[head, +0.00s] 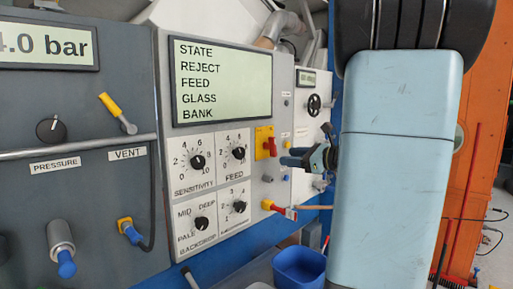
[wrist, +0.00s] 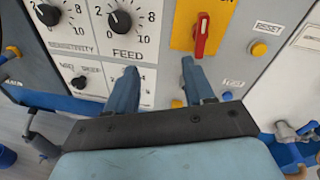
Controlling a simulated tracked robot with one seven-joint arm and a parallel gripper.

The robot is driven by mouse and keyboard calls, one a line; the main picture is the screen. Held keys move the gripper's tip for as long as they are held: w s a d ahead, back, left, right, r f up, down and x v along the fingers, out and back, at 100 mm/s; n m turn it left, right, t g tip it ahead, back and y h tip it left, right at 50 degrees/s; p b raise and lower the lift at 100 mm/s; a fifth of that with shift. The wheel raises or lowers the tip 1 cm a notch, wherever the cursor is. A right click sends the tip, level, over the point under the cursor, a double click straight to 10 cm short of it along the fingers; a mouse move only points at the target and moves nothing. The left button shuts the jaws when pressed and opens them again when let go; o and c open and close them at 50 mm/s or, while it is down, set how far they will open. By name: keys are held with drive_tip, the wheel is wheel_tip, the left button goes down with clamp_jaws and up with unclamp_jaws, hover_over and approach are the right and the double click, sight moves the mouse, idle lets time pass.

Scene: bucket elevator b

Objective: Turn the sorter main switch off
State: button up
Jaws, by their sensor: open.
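The sorter main switch is a red handle (head: 270,147) on a yellow plate (head: 260,138), right of the FEED knob on the grey panel. In the wrist view the red handle (wrist: 201,36) points nearly straight up and down, and the plate (wrist: 181,28) is cut off at the top with part of a label showing. My gripper (head: 289,157) is in front of the panel, just right of and below the handle. In the wrist view my gripper (wrist: 158,68) is open and empty. Its right fingertip is just below the handle; I cannot tell whether they touch.
The FEED knob (wrist: 120,20) is up and left of the fingers, and the yellow RESET button (wrist: 259,49) is to the right. A blue bin (head: 299,268) stands below. My arm hides much of the right side.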

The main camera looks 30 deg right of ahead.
sight(275, 147)
drive_tip(key=d+m+t+h, duration=0.1)
drive_tip(key=d+m+t, duration=0.15)
drive_tip(key=d, duration=0.25)
drive_tip(key=shift+g, duration=0.25)
drive_tip(key=x, duration=1.4)
drive_tip(key=shift+w+d+r, duration=0.2)
drive_tip(key=shift+d, duration=0.2)
clamp_jaws()
drive_tip(key=n, duration=0.3)
drive_tip(key=shift+a, duration=0.1)
drive_tip(key=shift+a+f+n, duration=0.1)
drive_tip(key=shift+n, duration=1.85)
